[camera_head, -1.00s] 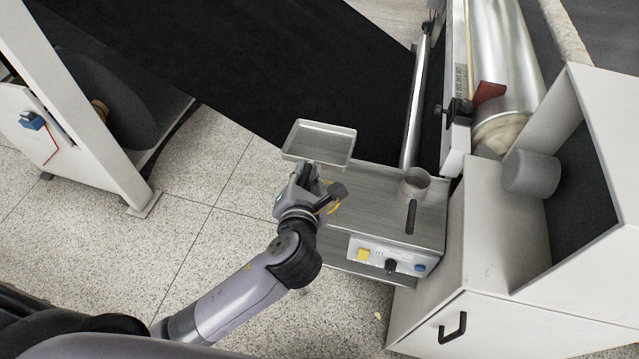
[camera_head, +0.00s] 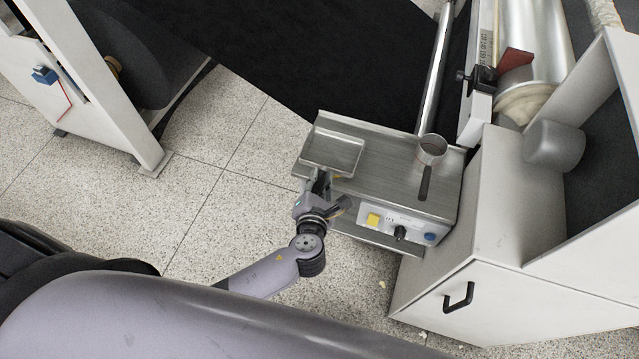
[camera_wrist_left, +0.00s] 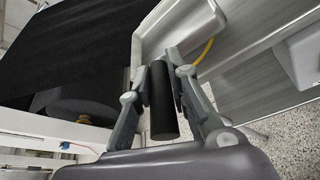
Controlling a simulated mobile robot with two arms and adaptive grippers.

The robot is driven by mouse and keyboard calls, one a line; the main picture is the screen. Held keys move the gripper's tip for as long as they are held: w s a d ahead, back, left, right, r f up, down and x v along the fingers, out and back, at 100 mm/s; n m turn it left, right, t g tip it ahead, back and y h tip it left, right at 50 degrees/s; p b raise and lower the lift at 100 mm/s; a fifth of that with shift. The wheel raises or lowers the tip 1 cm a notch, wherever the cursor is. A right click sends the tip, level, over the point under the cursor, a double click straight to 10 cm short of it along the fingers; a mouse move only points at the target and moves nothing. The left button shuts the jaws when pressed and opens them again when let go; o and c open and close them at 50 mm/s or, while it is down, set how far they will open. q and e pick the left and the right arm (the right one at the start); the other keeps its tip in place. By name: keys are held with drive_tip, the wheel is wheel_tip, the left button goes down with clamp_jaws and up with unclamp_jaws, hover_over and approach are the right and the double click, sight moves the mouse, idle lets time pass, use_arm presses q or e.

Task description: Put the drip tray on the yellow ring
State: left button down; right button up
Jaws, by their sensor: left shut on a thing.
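The drip tray (camera_head: 331,154) is a shallow silver rectangular tray. In the head view it is over the left end of the steel worktop; I cannot tell whether it touches. My left gripper (camera_head: 320,184) is shut on its dark handle. In the left wrist view the black handle (camera_wrist_left: 162,108) lies between the fingers (camera_wrist_left: 159,72), with the pale tray (camera_wrist_left: 180,25) beyond. Only a yellow sliver of the ring (camera_head: 337,179) shows beside the tray; a yellow arc (camera_wrist_left: 206,49) also shows in the left wrist view. The rest is hidden. My right gripper is not in view.
A white cabinet (camera_head: 470,235) stands right. Black sheet (camera_head: 300,50) stretches behind.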

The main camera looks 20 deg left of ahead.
use_arm(q)
drive_tip(key=shift+w+f, duration=0.1)
drive_tip(key=shift+f, duration=0.9)
drive_tip(key=c, duration=1.5)
unclamp_jaws()
drive_tip(key=shift+f, duration=0.1)
drive_tip(key=shift+s, duration=0.2)
drive_tip(key=b+v, duration=0.1)
drive_tip(key=v, duration=1.1)
drive_tip(key=shift+w, duration=0.1)
